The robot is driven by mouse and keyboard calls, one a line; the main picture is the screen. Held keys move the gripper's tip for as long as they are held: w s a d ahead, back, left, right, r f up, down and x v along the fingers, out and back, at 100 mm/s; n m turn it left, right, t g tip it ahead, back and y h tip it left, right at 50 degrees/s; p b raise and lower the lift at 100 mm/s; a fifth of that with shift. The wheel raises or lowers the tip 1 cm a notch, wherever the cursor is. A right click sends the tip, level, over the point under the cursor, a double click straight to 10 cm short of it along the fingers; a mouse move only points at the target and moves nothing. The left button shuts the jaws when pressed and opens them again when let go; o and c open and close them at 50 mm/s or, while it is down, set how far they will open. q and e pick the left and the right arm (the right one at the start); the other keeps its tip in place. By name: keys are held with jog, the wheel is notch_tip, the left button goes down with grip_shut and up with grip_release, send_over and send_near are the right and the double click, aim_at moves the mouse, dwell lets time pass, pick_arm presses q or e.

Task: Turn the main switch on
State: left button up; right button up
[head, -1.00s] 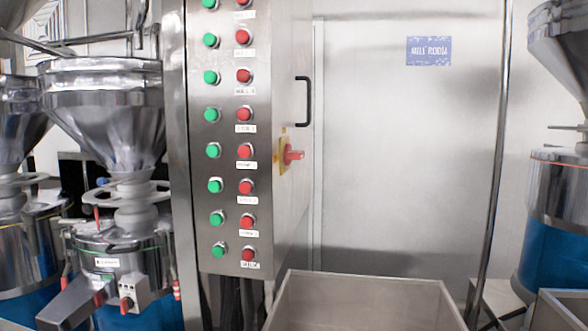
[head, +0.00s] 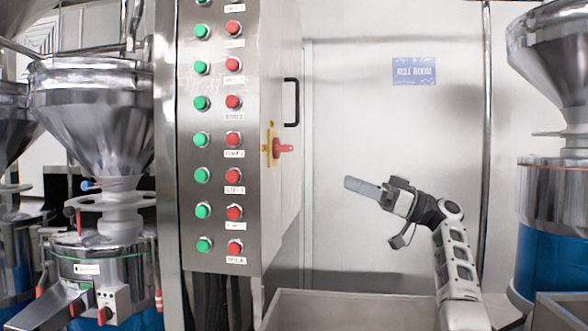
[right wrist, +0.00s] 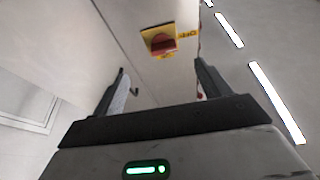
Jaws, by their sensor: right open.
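The main switch (head: 278,146) is a red knob on a yellow plate on the right side face of the steel control cabinet (head: 225,268). In the right wrist view the red and yellow switch (right wrist: 161,41) lies ahead, beyond and between the two fingers. My right gripper (head: 362,187) is to the right of the switch and a little lower in the head view, apart from it. Its fingers (right wrist: 160,85) are spread and empty in the right wrist view. My left gripper is not in view.
A black door handle (head: 292,102) sits on the cabinet above the switch. Green and red buttons cover the cabinet front. A steel bin (head: 350,300) stands below my right arm. Steel grinders (head: 95,100) stand at left, another (head: 565,200) at right.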

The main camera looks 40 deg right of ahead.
jog(key=r, duration=0.1)
jog(key=p, duration=0.6)
send_near(292, 148)
jog(key=shift+n+y, duration=0.3)
jog(key=shift+y, duration=0.1)
jog(key=x, duration=0.8)
jog(key=shift+w+a, duration=0.1)
jog(key=shift+a, duration=0.15)
jog(key=shift+w+a, duration=0.35)
jog(key=shift+w, duration=0.1)
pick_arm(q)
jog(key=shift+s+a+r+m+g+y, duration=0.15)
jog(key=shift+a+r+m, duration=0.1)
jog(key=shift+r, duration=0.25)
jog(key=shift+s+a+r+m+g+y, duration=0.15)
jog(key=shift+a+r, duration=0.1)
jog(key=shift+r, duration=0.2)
pick_arm(e)
jog(key=c, duration=1)
